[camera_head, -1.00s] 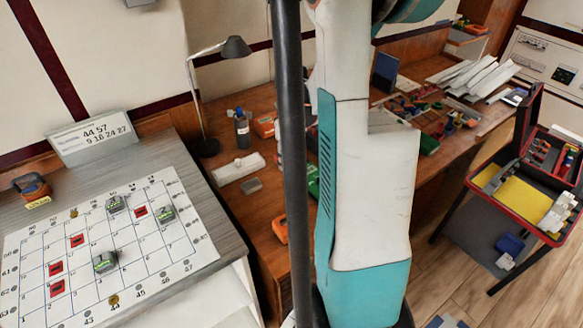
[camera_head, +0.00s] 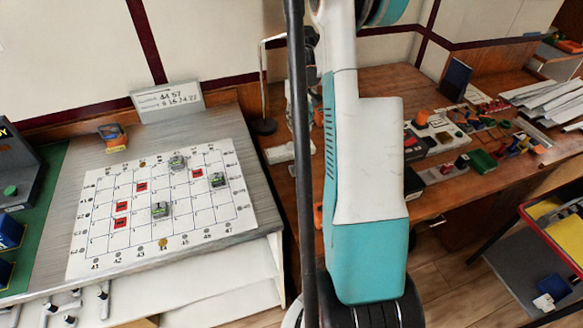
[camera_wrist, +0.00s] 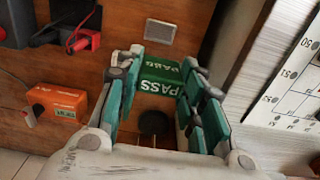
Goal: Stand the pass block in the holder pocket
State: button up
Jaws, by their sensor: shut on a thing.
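The pass block (camera_wrist: 157,87) is green with white PASS lettering on two faces. It sits between the fingers of my gripper (camera_wrist: 163,63) in the wrist view, and the gripper is shut on it. A brown wooden surface shows beyond the block. My gripper and the block are not visible in the head view, where my arm fills the middle. A small orange and dark object (camera_head: 112,138) stands at the board's back left; I cannot tell whether it is the holder, and no pocket can be made out.
A white grid board (camera_head: 160,235) with red tiles and grey-green blocks lies on the grey table. A number sign (camera_head: 168,101) stands behind it. An orange box (camera_wrist: 55,102) is left of my gripper in the wrist view. The wooden desk (camera_head: 440,190) at right is cluttered.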

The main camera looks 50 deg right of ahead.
aim_at(300, 132)
notch_tip(300, 132, down, 19)
jog(key=b, duration=0.4)
jog(key=shift+f+b, duration=0.1)
jog(key=shift+b, duration=0.3)
jog(key=shift+s+a+f+b, duration=0.1)
jog(key=shift+f+b, duration=0.25)
jog(key=shift+b, duration=0.15)
jog(key=o, duration=1)
jog(key=shift+o, duration=0.6)
jog(key=shift+f, duration=0.15)
jog(key=shift+r, duration=0.25)
notch_tip(300, 132, up, 13)
jog(key=p, duration=0.4)
jog(key=shift+f, duration=0.1)
